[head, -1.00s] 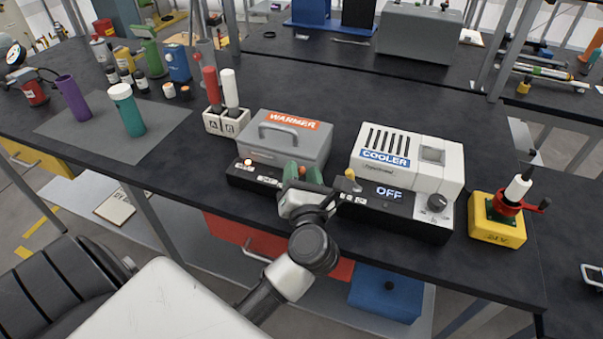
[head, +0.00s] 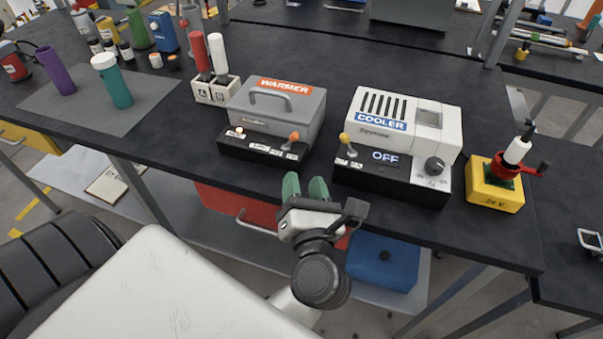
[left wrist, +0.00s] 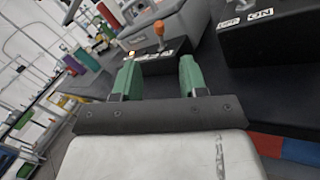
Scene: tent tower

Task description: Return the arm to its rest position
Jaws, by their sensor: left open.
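My left gripper (head: 305,188) has green fingertips and is open and empty. In the head view it is in front of the bench edge, below the gap between the warmer and the cooler. In the left wrist view its two green fingers (left wrist: 160,78) stand apart with nothing between them. The grey warmer (head: 283,105) has an orange-knobbed lever (head: 294,137) and a lit lamp on its base. The white cooler (head: 405,120) has a yellow-knobbed lever (head: 344,139) and a display reading OFF. My right gripper is in neither view.
The black bench (head: 330,60) carries a red and a white stick in holder (head: 216,90), teal (head: 113,82) and purple (head: 55,72) cylinders on a grey mat, and a yellow 24 V box (head: 495,185). A red drawer (head: 235,205) and a blue box (head: 382,262) are below.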

